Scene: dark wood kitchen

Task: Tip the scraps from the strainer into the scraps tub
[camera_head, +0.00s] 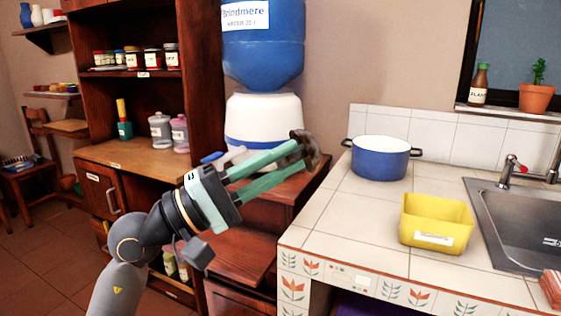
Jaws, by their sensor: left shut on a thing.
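My left gripper (300,155) reaches in from the lower left, its two green fingers pointing up and to the right. It is shut on a small dark brown object at the fingertips, which I take to be the strainer (309,142). The fingers partly cover it, and I cannot make out any scraps in it. A yellow open tub (436,236) with a white label stands on the tiled counter, to the right of and below the gripper in the picture, clear of it. The label is too small to read. My right gripper is not in view.
A blue pot (380,160) stands at the back of the tiled counter (345,225). The sink (515,225) with its tap lies right of the tub. A water dispenser (263,115) stands behind the gripper. Counter tiles left of the tub are clear.

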